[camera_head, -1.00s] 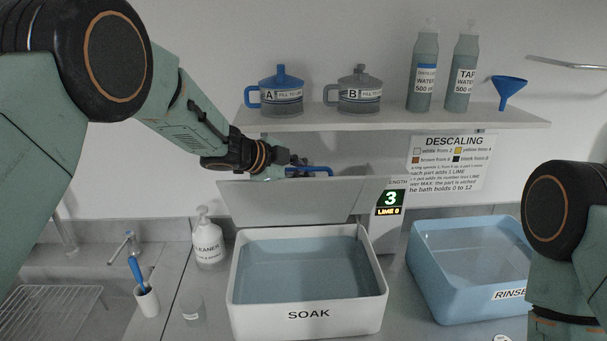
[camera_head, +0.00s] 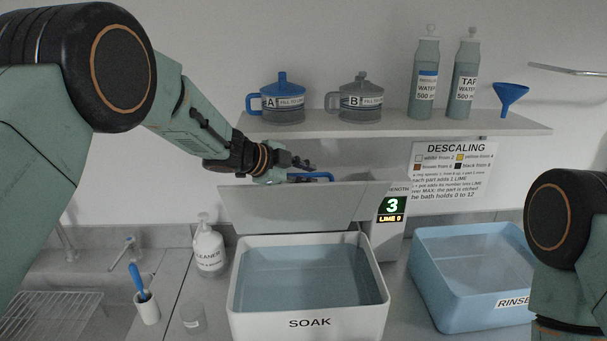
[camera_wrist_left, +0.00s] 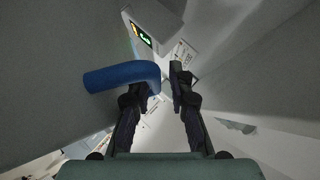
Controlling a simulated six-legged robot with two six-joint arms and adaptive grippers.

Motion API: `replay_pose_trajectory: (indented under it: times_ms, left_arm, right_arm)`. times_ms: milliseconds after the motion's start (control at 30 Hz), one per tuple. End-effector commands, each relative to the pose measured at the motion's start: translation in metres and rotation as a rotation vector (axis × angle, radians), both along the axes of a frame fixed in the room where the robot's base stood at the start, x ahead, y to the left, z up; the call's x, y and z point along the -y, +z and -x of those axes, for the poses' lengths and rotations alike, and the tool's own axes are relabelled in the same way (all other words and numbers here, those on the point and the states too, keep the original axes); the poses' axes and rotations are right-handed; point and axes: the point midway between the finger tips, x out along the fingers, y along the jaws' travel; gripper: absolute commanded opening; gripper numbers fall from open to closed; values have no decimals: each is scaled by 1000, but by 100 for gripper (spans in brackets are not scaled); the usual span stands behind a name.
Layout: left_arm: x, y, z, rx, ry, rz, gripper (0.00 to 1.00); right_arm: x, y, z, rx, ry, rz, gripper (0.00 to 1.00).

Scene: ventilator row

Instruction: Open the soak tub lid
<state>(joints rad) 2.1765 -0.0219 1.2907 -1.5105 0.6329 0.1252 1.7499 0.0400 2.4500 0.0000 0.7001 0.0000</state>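The white soak tub (camera_head: 309,322) stands on the counter, filled with bluish liquid. Its grey lid (camera_head: 290,205) is raised and stands tilted up at the tub's back edge, so the tub is uncovered. A blue bar handle (camera_head: 318,176) shows behind the lid's top edge; it also shows in the left wrist view (camera_wrist_left: 120,76). My left gripper (camera_head: 298,166) is behind the lid's top edge, close to the handle. In the left wrist view its fingers (camera_wrist_left: 162,82) are apart, with the handle's bent end by the left finger. My right gripper is out of view.
A display (camera_head: 391,208) reading 3 and LIME 0 stands right of the lid. The blue rinse tub (camera_head: 450,300) is at right. A shelf (camera_head: 400,130) with jugs, bottles and a funnel is above. A cleaner bottle (camera_head: 209,248) stands left of the soak tub.

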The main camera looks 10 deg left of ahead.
Motion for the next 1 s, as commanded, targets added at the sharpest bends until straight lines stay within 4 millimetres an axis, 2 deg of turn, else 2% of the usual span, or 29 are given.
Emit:
replay_pose_trajectory:
  times_ms: [233, 700, 1000]
  left_arm:
    - [-13, 10, 13, -2, 3, 1, 20]
    - [-64, 53, 66, 1, 2, 2, 20]
    - [-72, 59, 75, 0, 1, 1, 20]
  right_arm:
    - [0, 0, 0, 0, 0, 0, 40]
    - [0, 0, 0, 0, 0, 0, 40]
    - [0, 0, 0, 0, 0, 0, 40]
